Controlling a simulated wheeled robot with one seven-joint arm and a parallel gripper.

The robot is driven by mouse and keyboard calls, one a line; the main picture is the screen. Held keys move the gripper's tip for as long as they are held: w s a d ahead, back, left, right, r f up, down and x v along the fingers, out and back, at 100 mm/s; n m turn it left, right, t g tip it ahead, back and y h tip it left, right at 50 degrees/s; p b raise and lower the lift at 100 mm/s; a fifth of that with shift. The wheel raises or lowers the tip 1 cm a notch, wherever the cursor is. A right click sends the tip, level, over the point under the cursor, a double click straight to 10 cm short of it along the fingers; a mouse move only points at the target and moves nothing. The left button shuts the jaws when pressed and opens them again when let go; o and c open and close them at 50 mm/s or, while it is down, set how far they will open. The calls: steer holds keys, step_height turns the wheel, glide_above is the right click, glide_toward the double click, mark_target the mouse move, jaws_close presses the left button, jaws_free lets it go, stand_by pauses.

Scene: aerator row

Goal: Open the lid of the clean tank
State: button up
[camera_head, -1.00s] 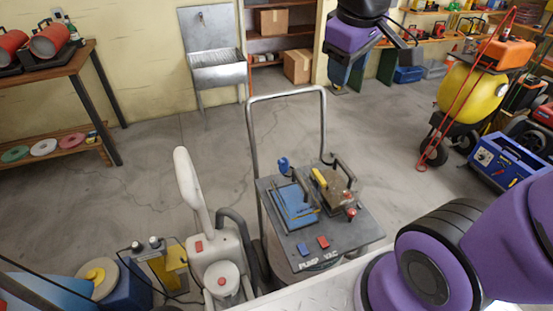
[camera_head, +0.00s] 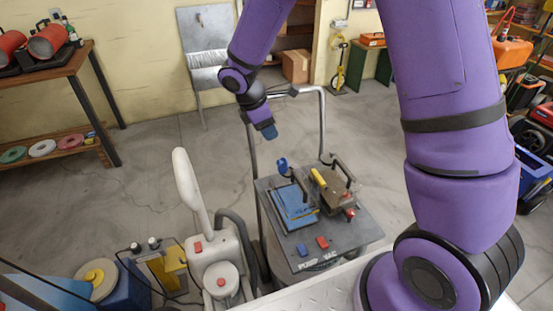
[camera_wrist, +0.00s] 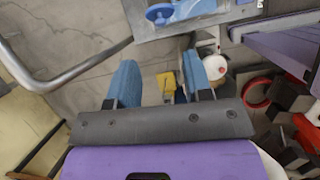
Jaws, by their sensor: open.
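The cleaning machine's grey top deck (camera_head: 345,235) carries two tank lids side by side. The left lid is blue (camera_head: 294,207), with a dark bar handle and a blue knob (camera_head: 282,164) behind it; it looks shut, and its blue suggests the clean tank. The right lid is brown (camera_head: 330,203), with a dark handle, a yellow part and a red knob. My gripper (camera_head: 268,132) is above and behind the deck, apart from both lids. In the wrist view its blue fingers (camera_wrist: 160,80) are open and empty, and the blue lid (camera_wrist: 195,8) shows at the top edge.
A metal push-handle frame (camera_head: 324,125) rises behind the deck, close to my gripper. A grey-white machine (camera_head: 218,262) with an upright handle stands left of it. A workbench (camera_head: 75,60) is at the far left. Open floor lies behind.

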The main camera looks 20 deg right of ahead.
mark_target(278, 161)
steer(key=shift+n, duration=0.7)
steer(key=x, duration=0.4)
steer(key=a+x, duration=0.1)
steer(key=x, duration=0.4)
steer(key=a+x, duration=0.1)
steer(key=x, duration=0.3)
steer(key=shift+w+f, duration=0.3)
steer(key=shift+f, duration=0.4)
jaws_close()
